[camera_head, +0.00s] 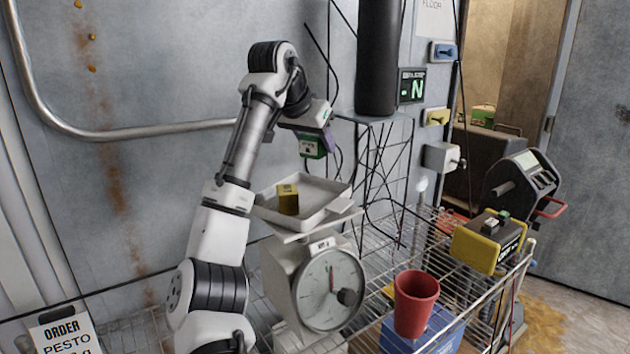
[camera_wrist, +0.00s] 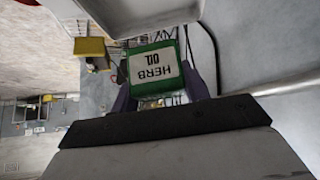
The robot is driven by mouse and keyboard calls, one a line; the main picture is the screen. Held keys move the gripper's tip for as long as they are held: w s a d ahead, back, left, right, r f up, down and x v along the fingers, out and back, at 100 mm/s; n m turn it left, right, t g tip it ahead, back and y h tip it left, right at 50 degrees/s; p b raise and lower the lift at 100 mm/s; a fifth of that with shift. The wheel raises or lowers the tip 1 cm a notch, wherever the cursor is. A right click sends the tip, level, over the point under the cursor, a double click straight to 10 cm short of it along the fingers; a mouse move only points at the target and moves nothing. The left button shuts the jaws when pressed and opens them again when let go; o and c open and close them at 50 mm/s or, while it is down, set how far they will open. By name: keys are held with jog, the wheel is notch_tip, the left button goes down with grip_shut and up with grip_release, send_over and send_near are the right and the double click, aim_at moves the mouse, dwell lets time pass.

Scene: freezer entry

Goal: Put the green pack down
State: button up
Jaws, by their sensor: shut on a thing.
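The green pack (camera_wrist: 156,72) has a white label reading "HERB OIL" in the wrist view. In the head view the green pack (camera_head: 311,146) hangs at the end of my arm, above the back right part of the scale's tray. My gripper (camera_wrist: 160,88) is shut on it, with a purple finger on each side; my gripper also shows in the head view (camera_head: 318,138). A gap shows between the pack and the tray. The scale's pale tray (camera_head: 330,190) holds a yellow pack (camera_head: 288,199) at its left.
The scale's dial (camera_head: 330,288) faces forward on a wire rack. A red cup (camera_head: 415,303) stands on a blue box (camera_head: 440,330) at the front. A yellow-and-black box (camera_head: 487,242) is at the right. A black cylinder (camera_head: 377,60) stands behind. The tray's middle and right are bare.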

notch_tip(320, 180, down, 9)
jog(key=shift+r+p, duration=0.1)
jog(key=shift+p, duration=0.55)
jog(key=o, duration=1.1)
jog(key=shift+c, duration=0.2)
jog(key=shift+o, duration=0.2)
jog(key=b+v, duration=0.4)
jog(key=v, duration=0.8)
